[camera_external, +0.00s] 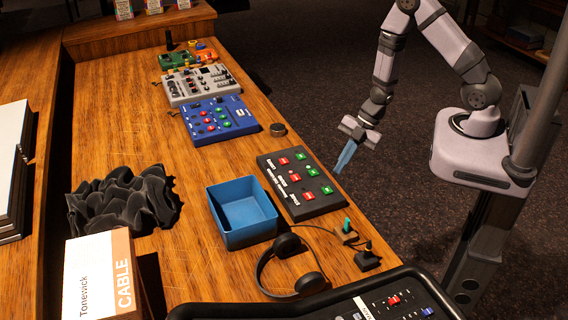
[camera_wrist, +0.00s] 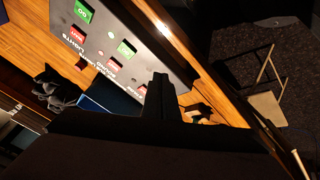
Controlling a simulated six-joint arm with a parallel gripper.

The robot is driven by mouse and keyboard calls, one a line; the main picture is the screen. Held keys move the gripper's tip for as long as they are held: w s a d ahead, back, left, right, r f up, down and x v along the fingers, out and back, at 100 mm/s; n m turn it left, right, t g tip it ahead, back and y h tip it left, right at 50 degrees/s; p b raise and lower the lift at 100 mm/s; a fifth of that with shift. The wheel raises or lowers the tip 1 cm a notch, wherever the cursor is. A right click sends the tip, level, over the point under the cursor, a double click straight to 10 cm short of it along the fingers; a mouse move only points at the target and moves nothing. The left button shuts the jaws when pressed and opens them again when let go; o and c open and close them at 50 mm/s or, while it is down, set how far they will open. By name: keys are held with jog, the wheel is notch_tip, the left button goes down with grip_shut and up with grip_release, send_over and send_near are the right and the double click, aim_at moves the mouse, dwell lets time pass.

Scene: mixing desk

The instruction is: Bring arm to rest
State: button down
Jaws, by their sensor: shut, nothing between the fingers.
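My gripper (camera_external: 345,157) hangs from my arm just past the desk's right edge in the external view, pointing down beside the black button box. Its blue fingers are together and hold nothing. In the wrist view the dark fingers (camera_wrist: 160,95) are shut at the centre, with the black button box (camera_wrist: 120,40) behind them. In the external view that box (camera_external: 300,184), with red and green buttons, lies on the wooden desk (camera_external: 180,243). My fingers look apart from it.
A blue bin (camera_external: 243,212), headphones (camera_external: 290,266) and small joysticks (camera_external: 347,232) stand near the button box. A blue panel (camera_external: 219,119) and a grey mixer (camera_external: 200,83) lie farther back. Open floor lies right of the desk.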

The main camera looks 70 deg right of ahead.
jog(key=s+d+f+m+g+h, duration=0.4)
jog(key=s+d+m+h, duration=0.1)
jog(key=s+d+m, duration=0.4)
jog(key=s+d+r+m+g+h, duration=0.1)
jog(key=s+d+r+m+g, duration=0.25)
jog(key=s, duration=0.45)
jog(key=s+a+r+m+g+y+b, duration=0.1)
jog(key=s+a+r+m, duration=0.2)
jog(key=a+r+m, duration=0.4)
jog(key=w+a+r+n+t+b, duration=0.2)
jog(key=w+a+r+n+t, duration=0.1)
jog(key=w+r, duration=0.3)
jog(key=shift+w+a+r+t, duration=0.3)
jog(key=shift+w+t, duration=0.25)
jog(key=shift+t, duration=0.2)
